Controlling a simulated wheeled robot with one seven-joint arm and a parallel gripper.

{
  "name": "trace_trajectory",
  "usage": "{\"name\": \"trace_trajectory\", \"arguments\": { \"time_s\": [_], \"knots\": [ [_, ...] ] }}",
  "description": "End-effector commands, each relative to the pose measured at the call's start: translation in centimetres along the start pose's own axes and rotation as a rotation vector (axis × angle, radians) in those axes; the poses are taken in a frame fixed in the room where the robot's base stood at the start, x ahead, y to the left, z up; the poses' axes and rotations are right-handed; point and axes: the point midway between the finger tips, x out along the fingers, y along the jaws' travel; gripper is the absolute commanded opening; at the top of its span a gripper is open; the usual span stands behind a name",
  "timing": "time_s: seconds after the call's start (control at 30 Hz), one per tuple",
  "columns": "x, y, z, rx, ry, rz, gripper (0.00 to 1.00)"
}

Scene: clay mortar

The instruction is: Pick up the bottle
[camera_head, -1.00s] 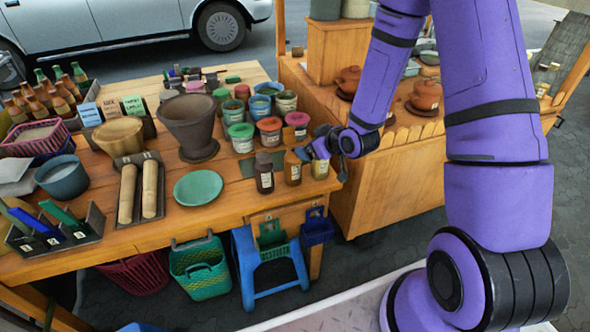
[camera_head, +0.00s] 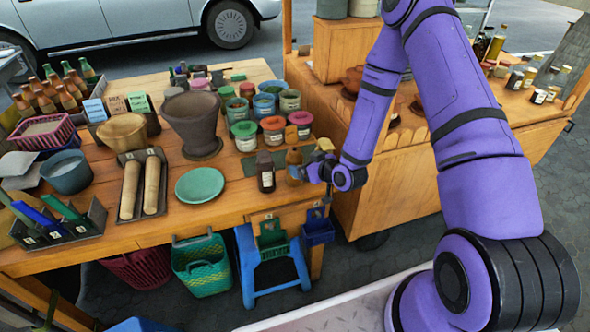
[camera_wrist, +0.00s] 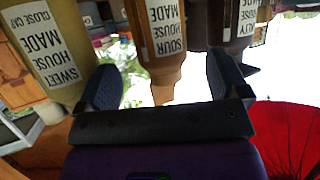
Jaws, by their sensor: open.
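Three small labelled bottles stand in a row at the table's right front corner in the head view: a dark one (camera_head: 265,173), an orange-brown one (camera_head: 293,162), and a yellowish one (camera_head: 326,145) partly hidden by my gripper (camera_head: 318,172). In the wrist view, which looks upside down, my open gripper (camera_wrist: 165,85) has the orange-brown bottle, labelled "SOUR" (camera_wrist: 162,45), in line with the gap between its fingers. The yellowish bottle, labelled "SWEET" (camera_wrist: 45,50), is by the left finger. The dark bottle (camera_wrist: 208,28) is behind the right finger. I cannot tell whether the fingers touch any bottle.
Lidded jars (camera_head: 272,130) stand just behind the bottles. A green plate (camera_head: 200,185) and a mortar (camera_head: 193,125) are to the left. A second wooden counter (camera_head: 370,205) stands to the right.

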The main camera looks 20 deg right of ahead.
Motion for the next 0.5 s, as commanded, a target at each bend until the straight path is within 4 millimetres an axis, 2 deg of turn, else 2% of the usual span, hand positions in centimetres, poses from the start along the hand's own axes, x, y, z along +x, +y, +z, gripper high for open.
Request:
{"name": "trace_trajectory", "arguments": {
  "time_s": [0.17, 0.4, 0.5],
  "knots": [
    [1.2, 0.0, 0.0, 0.0, -0.001, 0.0, 0.93],
    [4.6, 0.0, 0.0, -0.001, 0.0, -0.001, 0.93],
    [5.4, 0.0, 0.0, -0.001, -0.001, 0.0, 0.93]
  ]
}}
